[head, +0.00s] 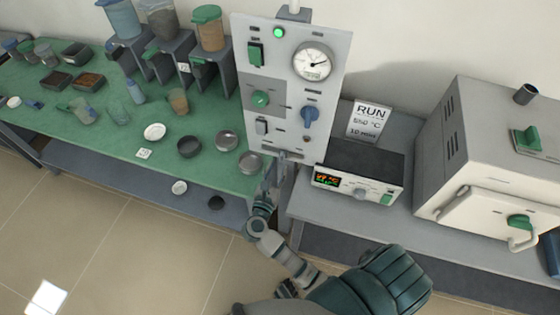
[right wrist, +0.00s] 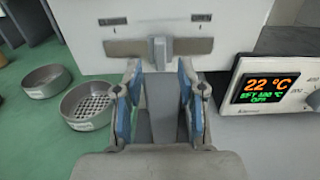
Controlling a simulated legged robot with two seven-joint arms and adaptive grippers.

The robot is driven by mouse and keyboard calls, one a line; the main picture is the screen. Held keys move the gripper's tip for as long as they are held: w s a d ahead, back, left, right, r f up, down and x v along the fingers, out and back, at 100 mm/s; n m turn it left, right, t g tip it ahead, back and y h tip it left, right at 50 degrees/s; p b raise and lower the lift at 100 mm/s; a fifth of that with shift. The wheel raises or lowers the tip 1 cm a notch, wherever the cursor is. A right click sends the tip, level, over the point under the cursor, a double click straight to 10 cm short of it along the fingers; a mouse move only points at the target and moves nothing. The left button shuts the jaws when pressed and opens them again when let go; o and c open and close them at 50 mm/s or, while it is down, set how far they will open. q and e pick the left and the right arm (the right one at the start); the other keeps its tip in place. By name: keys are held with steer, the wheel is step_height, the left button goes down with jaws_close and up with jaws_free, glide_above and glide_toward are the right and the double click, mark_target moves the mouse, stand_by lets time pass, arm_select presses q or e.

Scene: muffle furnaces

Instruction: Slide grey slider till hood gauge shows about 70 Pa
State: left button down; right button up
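The grey slider (right wrist: 160,52) sits in a horizontal slot near the bottom of the upright control panel (head: 290,85), about mid-slot in the right wrist view. The round white hood gauge (head: 313,62) is at the panel's upper right. Its dark needle points right and slightly up; the numbers are too small to read. My right gripper (head: 270,180) is low in front of the panel. In the right wrist view its blue-grey fingers (right wrist: 160,75) are apart, with the slider straight ahead between the tips. Contact with the slider cannot be told. My left gripper is not in view.
A small controller (head: 358,188) with a lit display stands right of the panel, near a RUN sign (head: 368,118) and a furnace (head: 500,160). Metal sieves (right wrist: 88,105) and dishes stand left on the green bench. The panel also carries a green knob (head: 260,99) and blue knob (head: 310,116).

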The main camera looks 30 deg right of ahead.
steer(key=v, duration=0.8)
steer(key=shift+d, duration=0.1)
